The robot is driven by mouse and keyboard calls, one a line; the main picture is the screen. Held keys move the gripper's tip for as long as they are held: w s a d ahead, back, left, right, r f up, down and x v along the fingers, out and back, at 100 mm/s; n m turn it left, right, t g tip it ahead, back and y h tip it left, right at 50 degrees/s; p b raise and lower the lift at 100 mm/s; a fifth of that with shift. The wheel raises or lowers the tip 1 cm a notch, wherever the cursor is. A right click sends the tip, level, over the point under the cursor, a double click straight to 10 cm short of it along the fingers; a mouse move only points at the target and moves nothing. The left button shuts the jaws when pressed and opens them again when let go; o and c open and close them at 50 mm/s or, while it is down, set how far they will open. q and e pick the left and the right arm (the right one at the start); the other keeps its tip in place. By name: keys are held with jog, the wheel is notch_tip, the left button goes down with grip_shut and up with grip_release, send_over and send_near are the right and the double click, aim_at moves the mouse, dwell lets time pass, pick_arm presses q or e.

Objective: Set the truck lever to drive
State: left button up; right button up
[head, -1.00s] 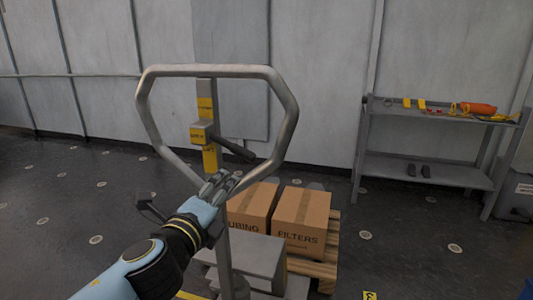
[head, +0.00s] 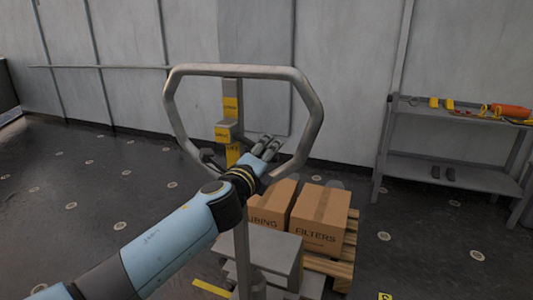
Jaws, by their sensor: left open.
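The pallet truck's grey handle loop (head: 312,110) stands upright in the middle of the head view. Inside it is a post with yellow labels (head: 231,106), too small to read surely. A yellow lever hub (head: 227,131) sits at the middle label. My right gripper is not in view.
Two cardboard boxes, one marked FILTERS (head: 318,220), sit on a wooden pallet (head: 343,270) behind the truck's grey body (head: 268,250). A grey shelf (head: 450,172) with tools stands at the right by the wall. The floor at left is clear.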

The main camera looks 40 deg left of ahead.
pick_arm(q)
jog(key=shift+c, duration=1.1)
grip_shut()
